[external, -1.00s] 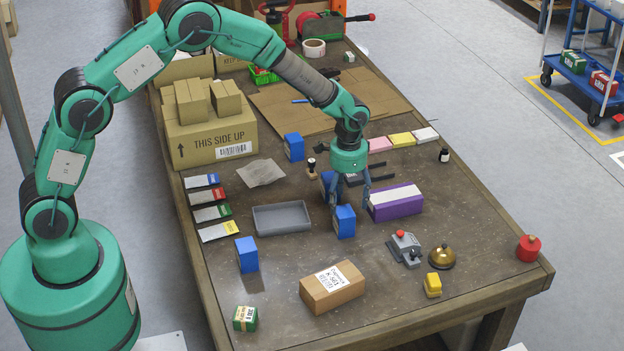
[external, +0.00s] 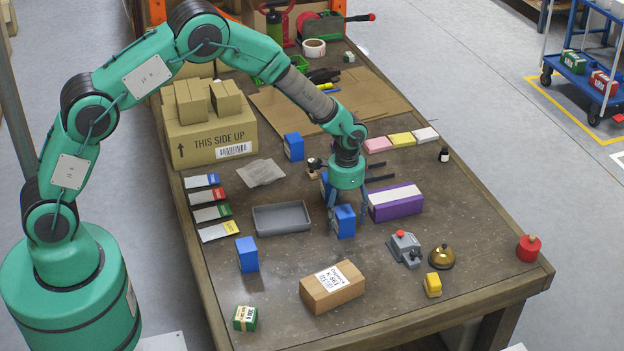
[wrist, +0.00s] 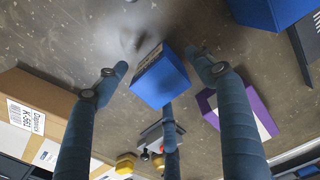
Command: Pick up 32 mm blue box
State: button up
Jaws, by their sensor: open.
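Several blue boxes stand on the workbench; I cannot read which is 32 mm. In the external view one blue box (external: 344,222) is directly below my gripper (external: 348,212), with fingers at its sides. In the wrist view this box (wrist: 160,80) sits between the spread fingers of my gripper (wrist: 157,64), apart from the left and right fingertips; a third finger is close by its near edge. The fingers are open and hold nothing. Another blue box (external: 326,184) is just behind, partly hidden by my gripper. Others stand at the left (external: 247,255) and back (external: 293,147).
A purple box (external: 396,203) stands close to the right of my gripper. A grey tray (external: 282,232) lies to the left. A cardboard box (external: 331,287), a grey switch box (external: 405,249) and a brass bell (external: 442,257) are in front. Bare bench lies between them.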

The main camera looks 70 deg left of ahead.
jog(key=shift+c, duration=0.5)
jog(key=c, duration=1.3)
jog(key=shift+o, duration=0.2)
jog(key=shift+r, duration=0.1)
jog(key=shift+r, duration=0.8)
notch_tip(320, 180, up, 2)
jog(key=shift+s+r+p, duration=0.1)
jog(key=shift+p, duration=0.35)
jog(key=s, duration=0.5)
jog(key=s+d+p, duration=0.1)
jog(key=s, duration=0.4)
jog(key=s+r, duration=0.1)
jog(key=s, duration=0.4)
jog(key=shift+s+d, duration=0.35)
